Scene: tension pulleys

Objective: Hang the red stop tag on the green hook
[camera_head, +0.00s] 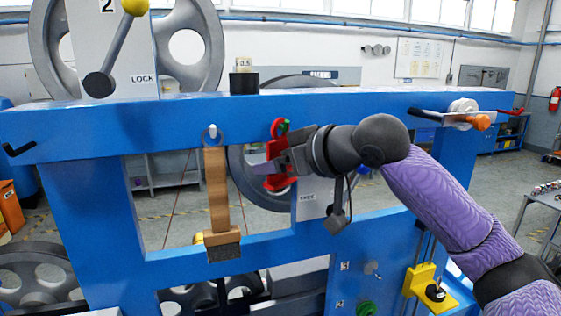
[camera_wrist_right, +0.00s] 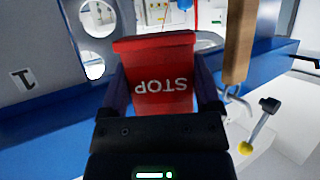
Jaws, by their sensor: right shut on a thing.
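The red stop tag (camera_head: 279,182) is upright in front of the blue frame's upper beam, near the middle of the head view. My right gripper (camera_head: 274,167) is shut on it. In the right wrist view the tag (camera_wrist_right: 160,75) sits between the two fingers, its STOP lettering upside down. The tag's red loop (camera_head: 275,126) shows above the gripper. The green hook (camera_head: 285,127) on the beam shows right at the loop, partly hidden. I cannot tell whether the loop is around the hook or only in front of it. My left gripper is not in view.
A wooden-handled brush (camera_head: 217,190) hangs on a peg left of the tag. The blue frame (camera_head: 80,133) spans the view, with pulley wheels behind it. A black hook (camera_head: 18,150) is at far left. A clamp with an orange knob (camera_head: 479,122) is on the beam at right.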

